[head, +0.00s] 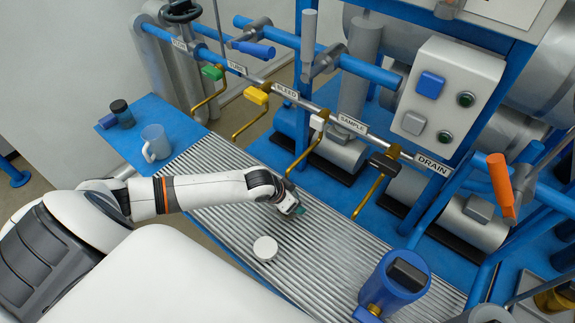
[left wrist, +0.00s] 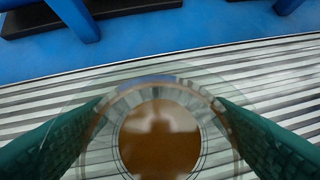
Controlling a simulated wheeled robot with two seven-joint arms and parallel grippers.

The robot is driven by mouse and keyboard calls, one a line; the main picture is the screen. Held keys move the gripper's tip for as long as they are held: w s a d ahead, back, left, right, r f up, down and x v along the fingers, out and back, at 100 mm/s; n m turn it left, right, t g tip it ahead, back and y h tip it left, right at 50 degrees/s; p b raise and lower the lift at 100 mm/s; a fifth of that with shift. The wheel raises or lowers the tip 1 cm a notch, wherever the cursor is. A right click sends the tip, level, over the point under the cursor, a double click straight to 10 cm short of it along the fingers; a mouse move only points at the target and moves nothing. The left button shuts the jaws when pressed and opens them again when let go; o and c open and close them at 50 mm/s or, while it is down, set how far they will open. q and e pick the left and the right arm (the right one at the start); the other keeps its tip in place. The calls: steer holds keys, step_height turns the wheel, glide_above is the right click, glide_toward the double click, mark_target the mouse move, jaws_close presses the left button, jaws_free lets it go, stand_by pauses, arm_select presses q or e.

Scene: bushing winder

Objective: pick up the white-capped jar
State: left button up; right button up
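A short round white-topped object (head: 265,248), which looks like the white-capped jar, stands on the ribbed grating. My left gripper (head: 292,207) is low over the grating, just behind and right of it, apart from it in the head view. In the left wrist view, the two green fingers of my left gripper (left wrist: 162,105) are spread apart. A clear glass round vessel with a brown disc inside (left wrist: 160,140) shows between them, with no white cap visible. I cannot tell whether the fingers touch the glass. My right gripper is not in view.
A grey mug (head: 155,143) and a dark-lidded jar (head: 122,113) stand on the blue shelf at left. Brass taps hang from the labelled pipe behind the grating (head: 215,165). A blue canister (head: 395,283) stands at its right end.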

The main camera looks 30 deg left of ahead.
arm_select(q)
steer(key=c, duration=0.9)
